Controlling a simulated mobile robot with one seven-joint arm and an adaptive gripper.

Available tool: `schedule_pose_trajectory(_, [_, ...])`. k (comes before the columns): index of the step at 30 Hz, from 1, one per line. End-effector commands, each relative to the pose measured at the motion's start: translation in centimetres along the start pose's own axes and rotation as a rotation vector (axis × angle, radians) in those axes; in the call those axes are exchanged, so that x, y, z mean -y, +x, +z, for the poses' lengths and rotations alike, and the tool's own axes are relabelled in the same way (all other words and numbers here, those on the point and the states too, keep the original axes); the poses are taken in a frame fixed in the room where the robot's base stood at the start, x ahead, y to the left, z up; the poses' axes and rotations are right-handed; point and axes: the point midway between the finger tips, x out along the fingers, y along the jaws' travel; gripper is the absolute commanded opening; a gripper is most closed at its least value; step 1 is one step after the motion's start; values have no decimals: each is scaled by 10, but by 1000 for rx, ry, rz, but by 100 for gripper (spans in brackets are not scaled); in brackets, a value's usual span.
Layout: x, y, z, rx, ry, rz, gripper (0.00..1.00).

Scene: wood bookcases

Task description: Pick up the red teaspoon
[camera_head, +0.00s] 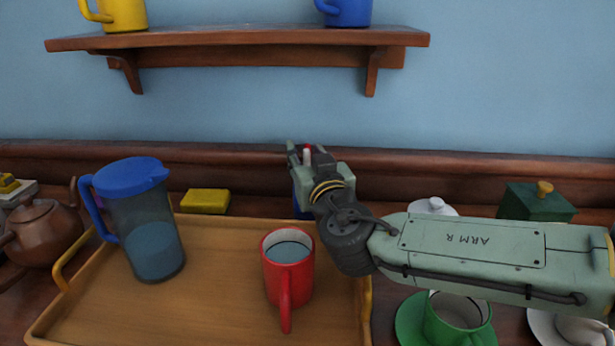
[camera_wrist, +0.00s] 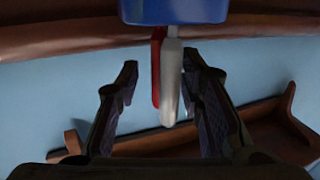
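The red teaspoon (camera_wrist: 155,70) shows in the wrist view as a thin red handle sticking out of a blue holder (camera_wrist: 175,12). A white handle (camera_wrist: 171,85) stands right beside it and partly covers it. My gripper (camera_wrist: 160,63) is open, with one finger on each side of the two handles and a gap to each. In the head view my gripper (camera_head: 310,163) is above the holder, and a small red tip (camera_head: 308,147) shows between its parts. The blue holder is mostly hidden there behind my arm. The spoon's lower end is hidden inside the holder.
A wooden tray (camera_head: 215,298) carries a blue-lidded pitcher (camera_head: 150,225) and a red mug (camera_head: 288,268). A yellow block (camera_head: 205,201) lies behind. A green cup (camera_head: 457,320), a green box (camera_head: 538,203) and a brown teapot (camera_head: 43,232) stand around. A wall shelf (camera_head: 240,40) is above.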

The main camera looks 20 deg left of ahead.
Motion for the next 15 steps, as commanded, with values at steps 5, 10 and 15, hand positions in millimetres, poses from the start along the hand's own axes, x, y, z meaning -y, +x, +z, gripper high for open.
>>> schedule_pose_trajectory(5, [0, 0, 0, 0, 0, 0, 29])
schedule_pose_trajectory(10, [0, 0, 0, 0, 0, 1, 18])
schedule_pose_trajectory(15, [0, 0, 0, 0, 0, 1, 7])
